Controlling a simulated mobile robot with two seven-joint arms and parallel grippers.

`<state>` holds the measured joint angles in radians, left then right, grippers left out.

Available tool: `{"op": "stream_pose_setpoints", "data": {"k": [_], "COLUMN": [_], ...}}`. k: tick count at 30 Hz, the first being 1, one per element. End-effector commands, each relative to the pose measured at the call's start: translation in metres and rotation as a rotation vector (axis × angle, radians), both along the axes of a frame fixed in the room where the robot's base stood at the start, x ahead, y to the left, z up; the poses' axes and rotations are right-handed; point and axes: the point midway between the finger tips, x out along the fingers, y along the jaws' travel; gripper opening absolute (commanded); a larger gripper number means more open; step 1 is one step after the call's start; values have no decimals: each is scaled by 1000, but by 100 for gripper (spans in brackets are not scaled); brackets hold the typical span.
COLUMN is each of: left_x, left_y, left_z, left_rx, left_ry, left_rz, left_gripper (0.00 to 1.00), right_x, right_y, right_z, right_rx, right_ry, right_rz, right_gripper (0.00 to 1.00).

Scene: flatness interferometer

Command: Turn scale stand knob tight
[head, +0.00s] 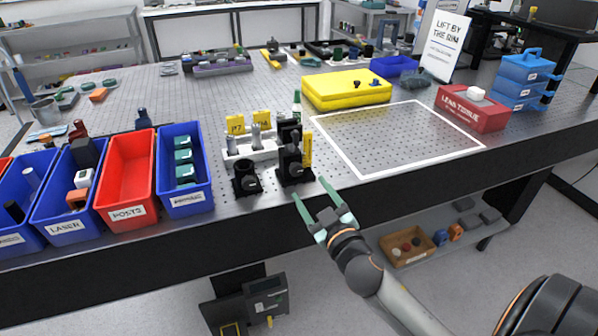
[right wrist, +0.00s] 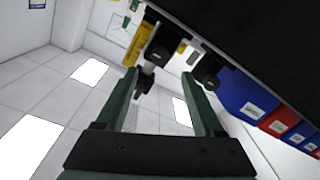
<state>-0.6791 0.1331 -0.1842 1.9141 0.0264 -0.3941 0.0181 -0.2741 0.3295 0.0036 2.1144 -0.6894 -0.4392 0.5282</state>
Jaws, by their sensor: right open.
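The scale stand (head: 291,160) is a black upright block near the front edge of the bench, with a yellow scale (head: 307,148) beside it. A small dark knob (head: 296,168) shows on its front face. In the right wrist view, which is turned over, the yellow scale (right wrist: 135,46) and dark stand parts (right wrist: 145,82) show beyond and between the fingers; which part is the knob is hard to tell. My right gripper (head: 325,201) is open and empty, just in front of the bench edge, apart from the stand. My left gripper is not in view.
A second black mount (head: 246,180) stands just left of the scale stand. Blue and red bins (head: 127,178) line the left front edge. A white-outlined bench area (head: 400,140) to the right is clear. A yellow case (head: 346,90) lies behind.

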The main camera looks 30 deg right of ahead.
Motion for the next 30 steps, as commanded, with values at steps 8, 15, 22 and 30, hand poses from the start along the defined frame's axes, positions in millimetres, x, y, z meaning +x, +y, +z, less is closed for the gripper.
{"op": "stream_pose_setpoints", "data": {"k": [8, 15, 22, 30], "left_x": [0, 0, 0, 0], "left_y": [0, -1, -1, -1], "left_z": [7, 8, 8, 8], "left_rx": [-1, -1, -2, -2], "left_ry": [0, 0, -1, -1], "left_rz": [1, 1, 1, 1], "left_gripper": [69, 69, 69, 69], "right_x": [48, 71, 76, 75], "right_y": [-10, -14, -15, -15], "right_z": [2, 0, 0, 0], "right_rx": [-1, 1, 0, 1], "right_ry": [-1, 0, 1, 1], "right_rz": [0, 1, 0, 0], "right_gripper": [70, 70, 70, 56]}}
